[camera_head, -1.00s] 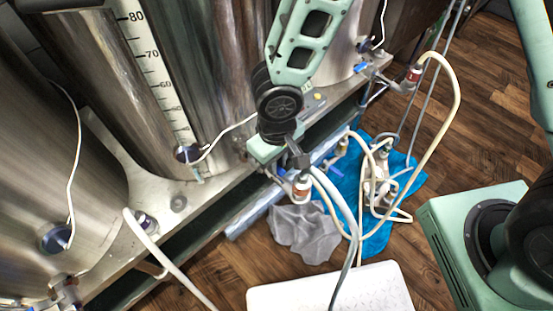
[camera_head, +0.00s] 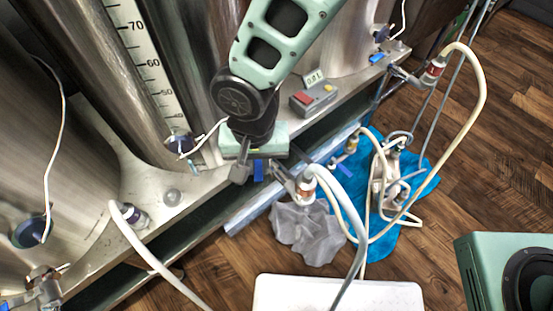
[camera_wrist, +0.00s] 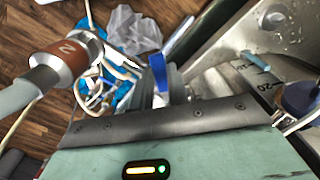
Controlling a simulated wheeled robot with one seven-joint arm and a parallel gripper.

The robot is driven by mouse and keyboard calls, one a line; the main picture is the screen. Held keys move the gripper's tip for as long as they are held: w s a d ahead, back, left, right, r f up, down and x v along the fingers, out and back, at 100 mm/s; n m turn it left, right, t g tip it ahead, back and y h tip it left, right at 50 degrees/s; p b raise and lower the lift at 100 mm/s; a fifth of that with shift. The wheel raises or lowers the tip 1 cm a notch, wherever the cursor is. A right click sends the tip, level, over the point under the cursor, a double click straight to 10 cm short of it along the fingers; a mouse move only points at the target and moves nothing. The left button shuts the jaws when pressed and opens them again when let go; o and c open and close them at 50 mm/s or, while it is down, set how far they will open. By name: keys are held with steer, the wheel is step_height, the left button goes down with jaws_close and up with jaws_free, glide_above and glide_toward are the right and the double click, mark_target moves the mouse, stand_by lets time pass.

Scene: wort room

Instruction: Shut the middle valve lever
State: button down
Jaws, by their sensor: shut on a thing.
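The middle valve has a steel body and a brown-red band (camera_head: 306,188) where a pale hose joins it. In the wrist view this band (camera_wrist: 68,55) carries the number 2. Its blue lever (camera_head: 258,171) shows at my gripper (camera_head: 257,172), pointing down from the tank shelf's front edge. In the wrist view the blue lever (camera_wrist: 158,73) stands up between my dark fingers (camera_wrist: 174,85). My gripper is shut on the lever. The fingers hide part of the lever and the valve body behind it.
The right valve's red-banded fitting (camera_head: 435,69) and its blue lever (camera_head: 377,58) are at upper right. A grey box with a red button (camera_head: 313,98) sits on the shelf. Hoses, a grey cloth (camera_head: 307,235) and a blue cloth (camera_head: 385,235) lie below. A white board (camera_head: 337,295) is in front.

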steer(key=w+a+m+p, duration=0.2)
steer(key=a+m+p, duration=0.3)
steer(key=m, duration=0.5)
steer(key=shift+a, duration=0.35)
steer(key=shift+w+m, duration=0.1)
steer(key=shift+m, duration=0.2)
steer(key=c, duration=1.4)
jaws_free()
steer(key=shift+o, duration=0.2)
steer(key=shift+r, duration=0.15)
step_height(320, 180, up, 17)
steer(key=p, duration=0.2)
steer(key=shift+r, duration=0.1)
